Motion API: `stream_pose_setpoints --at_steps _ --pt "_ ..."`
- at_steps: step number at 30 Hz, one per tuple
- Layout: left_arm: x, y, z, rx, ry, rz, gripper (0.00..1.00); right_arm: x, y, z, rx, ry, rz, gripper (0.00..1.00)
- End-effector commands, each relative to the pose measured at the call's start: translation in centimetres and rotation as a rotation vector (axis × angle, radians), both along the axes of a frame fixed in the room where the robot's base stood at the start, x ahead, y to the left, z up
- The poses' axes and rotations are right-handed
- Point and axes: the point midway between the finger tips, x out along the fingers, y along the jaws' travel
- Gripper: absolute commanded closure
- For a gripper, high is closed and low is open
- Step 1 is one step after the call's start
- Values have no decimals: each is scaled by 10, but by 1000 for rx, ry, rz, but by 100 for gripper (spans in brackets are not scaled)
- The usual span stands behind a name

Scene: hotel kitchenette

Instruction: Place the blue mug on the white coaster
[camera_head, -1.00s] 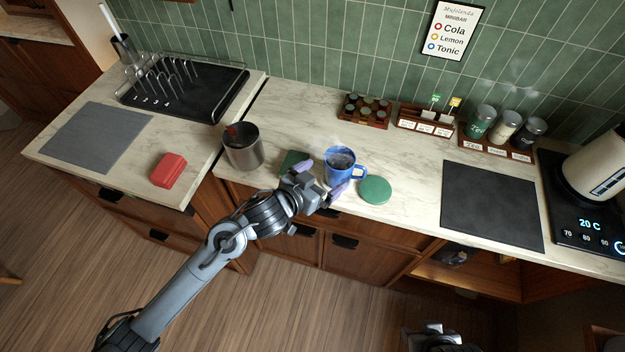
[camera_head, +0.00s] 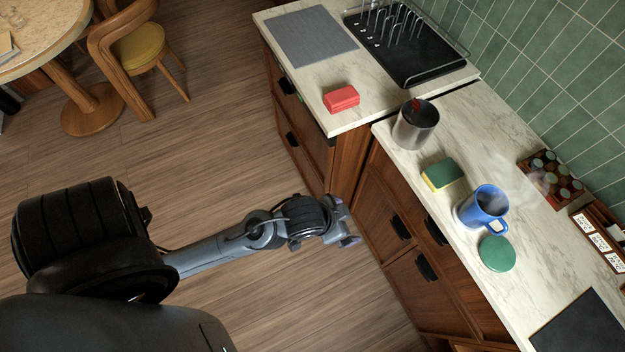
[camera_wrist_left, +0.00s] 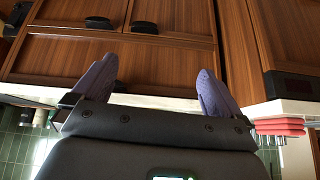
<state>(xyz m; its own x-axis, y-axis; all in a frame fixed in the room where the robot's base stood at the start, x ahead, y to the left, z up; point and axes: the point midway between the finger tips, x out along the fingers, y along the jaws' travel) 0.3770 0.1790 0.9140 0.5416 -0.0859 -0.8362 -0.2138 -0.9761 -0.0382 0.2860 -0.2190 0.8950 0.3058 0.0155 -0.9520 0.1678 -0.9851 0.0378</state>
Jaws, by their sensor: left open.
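The blue mug (camera_head: 482,209) stands upright on the counter with its handle toward the lower right. A thin pale rim, apparently the white coaster (camera_head: 458,214), shows at the mug's lower left; the mug seems to stand on it and hides most of it. My left gripper (camera_head: 347,221) is open and empty, off the counter's front edge and well left of the mug. In the left wrist view its two purple fingers (camera_wrist_left: 157,85) are spread apart before wooden cabinet fronts, with nothing between them. My right gripper is out of view.
A green round coaster (camera_head: 497,254) lies just below the mug. A green-yellow sponge (camera_head: 442,175) and a metal canister (camera_head: 415,124) stand to its upper left. A red block (camera_head: 341,99) is on the left counter. Cabinet handles (camera_head: 400,227) project near my left gripper.

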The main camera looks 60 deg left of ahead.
Motion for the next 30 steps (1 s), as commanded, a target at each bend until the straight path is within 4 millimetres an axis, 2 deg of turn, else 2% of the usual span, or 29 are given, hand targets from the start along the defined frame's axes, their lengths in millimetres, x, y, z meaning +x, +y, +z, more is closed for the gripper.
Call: stream_pose_setpoints --at_steps 1,3,6,9,23,26,30 --pt "-24 10 -7 9 67 22 0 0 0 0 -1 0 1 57" --pt "-49 22 -13 25 142 38 0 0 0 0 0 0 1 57" --pt "-75 33 -17 39 218 53 0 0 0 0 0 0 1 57" --pt "-88 38 -19 45 257 59 0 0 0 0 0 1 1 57" --pt "-91 39 -13 47 267 59 0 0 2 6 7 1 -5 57" --pt "-91 39 -3 47 266 59 0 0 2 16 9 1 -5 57" --pt "-91 39 24 47 266 59 0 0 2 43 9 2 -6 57"
